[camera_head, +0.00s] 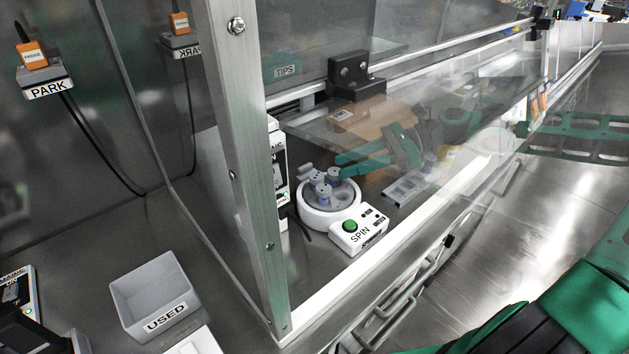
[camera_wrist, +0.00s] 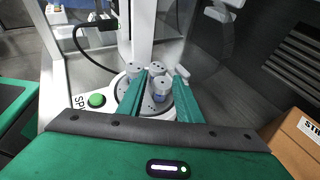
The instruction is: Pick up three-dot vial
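Several small vials with pale caps and blue bands stand in the round white spinner (camera_head: 305,213) marked SPIN. One vial (camera_wrist: 161,88) shows in the wrist view between my fingers; others stand beyond it, among them a left vial (camera_wrist: 133,69) and a middle vial (camera_wrist: 157,68). The cap dots are too small to count, so I cannot tell which is the three-dot vial. My gripper (camera_wrist: 159,76) is open, its two green fingers apart with visible gaps to the vial. In the head view my gripper (camera_head: 342,166) shows through the clear panel, just right of the vials.
The spinner has a green button (camera_head: 350,226). A metal post (camera_head: 240,150) and clear panel enclose this area. A rack (camera_head: 408,186) lies to the right. A grey USED bin (camera_head: 153,290) stands outside at left. A cardboard box (camera_wrist: 298,140) is at the wrist view's right edge.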

